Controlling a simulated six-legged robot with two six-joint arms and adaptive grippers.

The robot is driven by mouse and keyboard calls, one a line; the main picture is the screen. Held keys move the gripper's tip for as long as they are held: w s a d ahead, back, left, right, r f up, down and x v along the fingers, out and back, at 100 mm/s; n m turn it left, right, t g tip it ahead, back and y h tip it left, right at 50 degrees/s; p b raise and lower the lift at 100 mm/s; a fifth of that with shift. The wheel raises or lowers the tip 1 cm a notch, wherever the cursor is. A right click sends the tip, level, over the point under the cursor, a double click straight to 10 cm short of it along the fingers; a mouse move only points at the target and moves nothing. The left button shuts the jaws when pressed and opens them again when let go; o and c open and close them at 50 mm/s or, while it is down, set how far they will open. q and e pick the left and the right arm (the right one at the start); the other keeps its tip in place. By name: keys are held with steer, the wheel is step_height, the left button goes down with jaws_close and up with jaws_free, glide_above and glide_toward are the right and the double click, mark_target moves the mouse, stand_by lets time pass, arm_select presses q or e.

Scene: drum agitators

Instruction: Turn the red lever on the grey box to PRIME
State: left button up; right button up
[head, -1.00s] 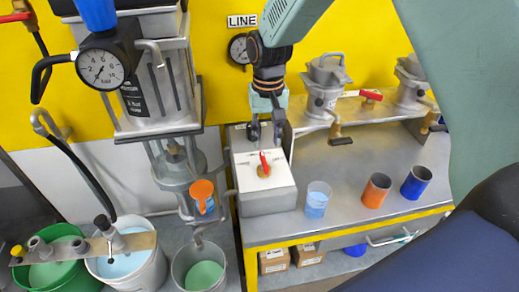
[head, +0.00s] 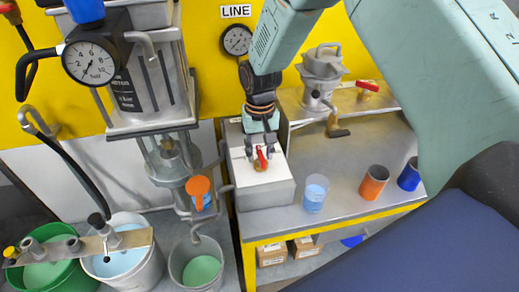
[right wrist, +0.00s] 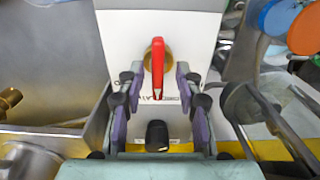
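The grey box (head: 266,194) has a white top plate and stands at the left end of the metal bench. Its red lever (head: 261,160) sits on a brass hub and points away from me, toward the back of the box. In the right wrist view the red lever (right wrist: 158,72) points down the picture toward small, partly hidden lettering. My right gripper (head: 262,156) is over the box. In the right wrist view its open fingers (right wrist: 156,105) stand either side of the lever's tip, with gaps on both sides. A black knob (right wrist: 157,135) shows between the fingers. My left gripper is out of view.
A clear cup of blue liquid (head: 315,194), an orange cup (head: 373,183) and a blue cup (head: 410,174) stand right of the box. A metal pot (head: 321,75) is behind. A gauged drum agitator (head: 150,75) stands left, above several buckets.

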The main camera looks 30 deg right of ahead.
steer(key=shift+s+d+r, duration=0.1)
steer(key=shift+s, duration=0.05)
steer(key=shift+c, duration=0.7)
steer(key=c, duration=0.5)
steer(key=shift+w, duration=0.2)
jaws_close()
steer(key=shift+s, duration=0.1)
steer(key=n+p, duration=0.2)
steer(key=n, duration=0.1)
steer(key=shift+r+n, duration=0.1)
steer(key=shift+n, duration=0.3)
steer(key=shift+n+p, duration=0.95)
steer(key=shift+n, duration=1.65)
